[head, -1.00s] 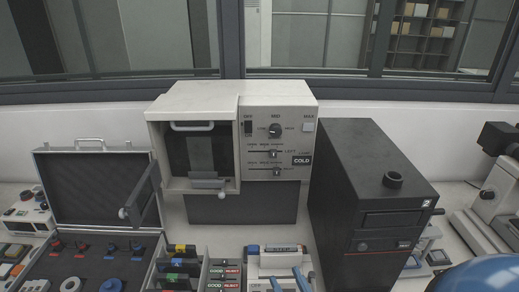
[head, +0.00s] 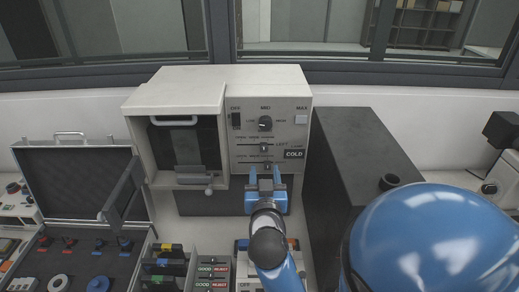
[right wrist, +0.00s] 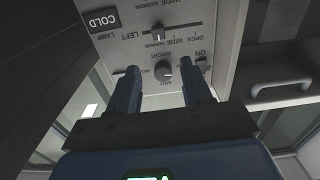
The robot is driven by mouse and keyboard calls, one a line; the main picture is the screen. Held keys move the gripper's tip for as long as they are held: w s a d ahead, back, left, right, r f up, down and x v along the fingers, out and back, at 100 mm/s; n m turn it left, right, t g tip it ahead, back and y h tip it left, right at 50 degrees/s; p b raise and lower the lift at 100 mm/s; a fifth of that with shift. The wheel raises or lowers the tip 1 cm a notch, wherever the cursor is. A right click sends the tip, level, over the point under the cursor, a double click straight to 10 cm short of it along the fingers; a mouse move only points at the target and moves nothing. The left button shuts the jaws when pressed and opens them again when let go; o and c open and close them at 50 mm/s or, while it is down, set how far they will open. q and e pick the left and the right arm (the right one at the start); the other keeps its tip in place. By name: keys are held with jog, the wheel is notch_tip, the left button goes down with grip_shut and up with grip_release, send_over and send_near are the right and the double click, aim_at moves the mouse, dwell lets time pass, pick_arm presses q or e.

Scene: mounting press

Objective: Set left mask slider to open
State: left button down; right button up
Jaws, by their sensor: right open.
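The left mask slider (head: 264,148) is the upper of two horizontal sliders on the cream machine's front panel. Its knob is right of the slot's middle. In the right wrist view, where the panel appears upside down, the slider knob (right wrist: 158,33) stands near the NARROW mark, away from OPEN. The lower slider (head: 268,166) is just above my right gripper (head: 265,174). That gripper is open and empty, in front of the panel's lower part. In the right wrist view its two fingers (right wrist: 160,78) point toward the panel, apart from the left slider's knob. My left gripper is out of view.
A round dial (head: 265,123) sits above the sliders, with a COLD display (head: 294,154) to their right. A dark box (head: 358,150) stands close on the right. An open case (head: 75,185) and several small racks fill the left front.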

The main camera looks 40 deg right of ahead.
aim_at(264, 148)
jog(key=p+x, duration=0.2)
jog(key=x, duration=0.7)
jog(key=shift+w+d+p, duration=0.15)
jog(key=shift+d+p, duration=0.05)
jog(key=shift+p, duration=0.2)
jog(key=shift+w+d+f, duration=0.1)
jog(key=shift+w+d, duration=0.35)
jog(key=shift+w, duration=0.1)
grip_shut()
